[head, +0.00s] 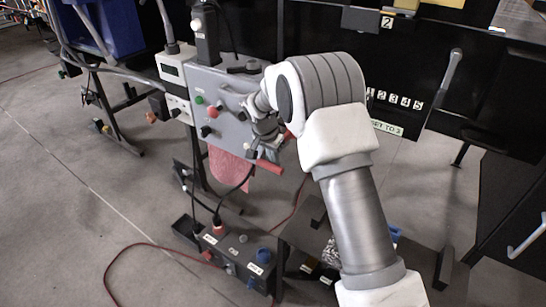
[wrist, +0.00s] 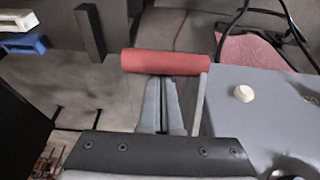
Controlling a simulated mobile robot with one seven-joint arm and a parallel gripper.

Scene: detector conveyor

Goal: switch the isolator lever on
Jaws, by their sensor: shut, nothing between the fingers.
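The isolator lever has a red cylindrical handle (head: 269,167), low at the right side of the grey control panel (head: 228,88). In the wrist view the red handle (wrist: 178,63) lies crosswise, with a thin grey bar (wrist: 199,103) at its right end beside the grey panel (wrist: 268,120). My gripper (head: 268,140) is at the panel's right edge, just above the handle and partly hidden by my wrist. In the wrist view my gripper (wrist: 161,82) is shut and empty, its fingertips close against the near side of the handle. I cannot tell whether they touch.
The panel carries a green button (head: 199,100), a red knob (head: 213,112) and black knobs. A black box (head: 235,258) with cables stands below on the floor. Dark cabinets (head: 420,60) stand to the right. Open floor (head: 60,190) lies at left.

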